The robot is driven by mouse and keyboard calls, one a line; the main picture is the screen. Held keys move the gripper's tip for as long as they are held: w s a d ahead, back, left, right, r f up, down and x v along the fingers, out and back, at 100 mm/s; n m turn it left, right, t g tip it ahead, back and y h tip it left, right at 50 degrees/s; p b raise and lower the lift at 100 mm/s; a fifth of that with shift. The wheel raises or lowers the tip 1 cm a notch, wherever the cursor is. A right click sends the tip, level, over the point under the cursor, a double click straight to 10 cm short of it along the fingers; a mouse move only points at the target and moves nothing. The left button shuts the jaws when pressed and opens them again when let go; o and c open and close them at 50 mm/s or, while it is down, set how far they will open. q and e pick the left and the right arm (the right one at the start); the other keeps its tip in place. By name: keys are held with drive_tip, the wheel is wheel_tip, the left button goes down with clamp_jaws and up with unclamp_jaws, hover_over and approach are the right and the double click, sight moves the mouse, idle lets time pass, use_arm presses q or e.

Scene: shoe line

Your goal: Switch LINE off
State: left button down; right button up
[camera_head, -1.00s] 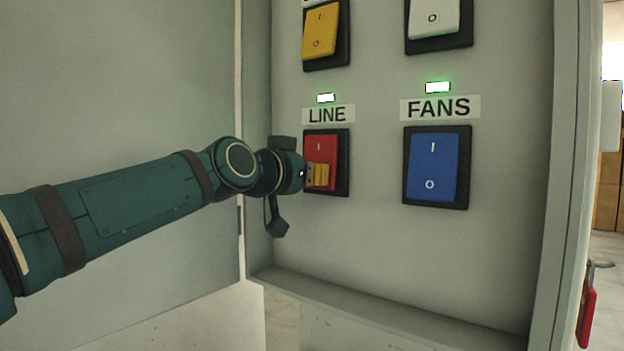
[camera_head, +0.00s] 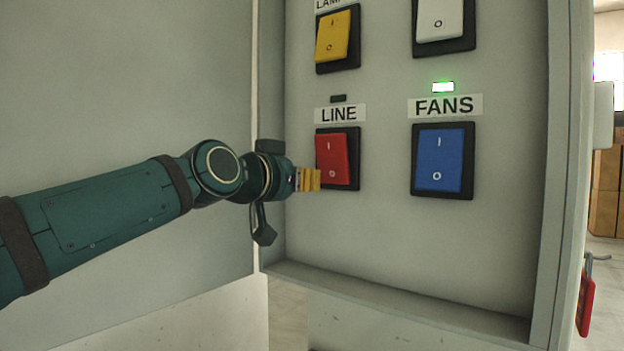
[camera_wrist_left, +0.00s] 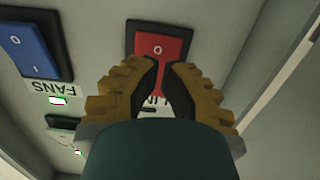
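The red LINE rocker switch (camera_head: 332,158) sits in a black frame on the grey panel, under the LINE label (camera_head: 340,114). The small lamp (camera_head: 338,99) above that label is dark. My right gripper is not in view.
The blue FANS switch (camera_head: 438,160) is to the right, its lamp (camera_head: 443,87) lit green. A yellow switch (camera_head: 333,37) and a white switch (camera_head: 441,18) are above. The cabinet's right wall (camera_head: 559,180) and bottom ledge (camera_head: 400,300) border the panel.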

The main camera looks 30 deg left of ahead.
use_arm(q)
drive_tip(key=s+f, duration=0.2)
drive_tip(key=s, duration=0.4)
drive_tip(key=shift+s+a, duration=0.25)
drive_tip(key=shift+s, duration=0.1)
